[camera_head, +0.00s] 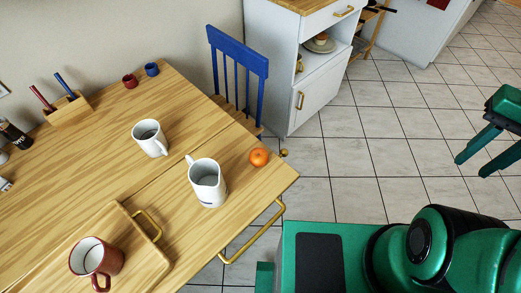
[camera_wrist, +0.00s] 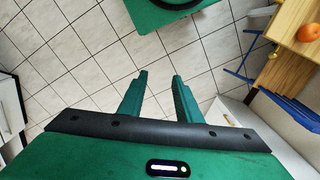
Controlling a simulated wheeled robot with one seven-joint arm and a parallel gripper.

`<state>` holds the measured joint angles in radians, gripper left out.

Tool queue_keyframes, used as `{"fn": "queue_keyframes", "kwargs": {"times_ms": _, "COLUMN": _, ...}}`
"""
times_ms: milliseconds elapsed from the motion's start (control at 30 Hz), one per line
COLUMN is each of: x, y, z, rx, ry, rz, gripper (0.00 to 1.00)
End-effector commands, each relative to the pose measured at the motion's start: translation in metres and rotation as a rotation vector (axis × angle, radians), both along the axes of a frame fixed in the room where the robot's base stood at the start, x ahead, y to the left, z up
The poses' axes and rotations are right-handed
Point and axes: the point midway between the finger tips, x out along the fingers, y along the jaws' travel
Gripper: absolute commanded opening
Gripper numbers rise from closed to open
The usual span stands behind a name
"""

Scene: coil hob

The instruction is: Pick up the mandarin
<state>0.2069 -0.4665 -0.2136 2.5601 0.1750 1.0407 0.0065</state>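The mandarin (camera_head: 259,157) is a small orange fruit on the wooden table (camera_head: 228,140), near its right corner in the head view. It also shows at the right edge of the wrist view (camera_wrist: 308,33). My gripper (camera_head: 472,166) is at the right of the head view, above the tiled floor and well apart from the mandarin. Its two green fingers are spread with nothing between them, as the wrist view also shows (camera_wrist: 158,78).
A white pitcher (camera_head: 207,184) stands just left of the mandarin, with a white mug (camera_head: 149,138) beyond it. A tray with gold handles (camera_head: 121,223) holds a red mug (camera_head: 96,259). A blue chair (camera_head: 236,52) stands behind the table. Tiled floor lies open to the right.

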Motion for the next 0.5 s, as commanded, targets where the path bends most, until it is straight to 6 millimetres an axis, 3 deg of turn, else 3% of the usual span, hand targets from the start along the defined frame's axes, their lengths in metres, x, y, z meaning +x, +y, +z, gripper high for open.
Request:
{"fn": "queue_keyframes", "kwargs": {"times_ms": 67, "x": 0.000, "y": 0.000, "z": 0.000, "rx": 0.000, "ry": 0.000, "rz": -0.001, "gripper": 0.31}}
{"fn": "queue_keyframes", "kwargs": {"times_ms": 200, "x": -0.009, "y": 0.001, "z": 0.004, "rx": 0.004, "ry": -0.012, "rz": 0.022, "gripper": 0.62}}
{"fn": "queue_keyframes", "kwargs": {"times_ms": 333, "x": 0.009, "y": 0.009, "z": -0.001, "rx": 0.023, "ry": 0.000, "rz": 0.147, "gripper": 0.64}}
{"fn": "queue_keyframes", "kwargs": {"times_ms": 500, "x": 0.052, "y": 0.032, "z": -0.018, "rx": 0.092, "ry": 0.012, "rz": 0.477, "gripper": 0.64}}
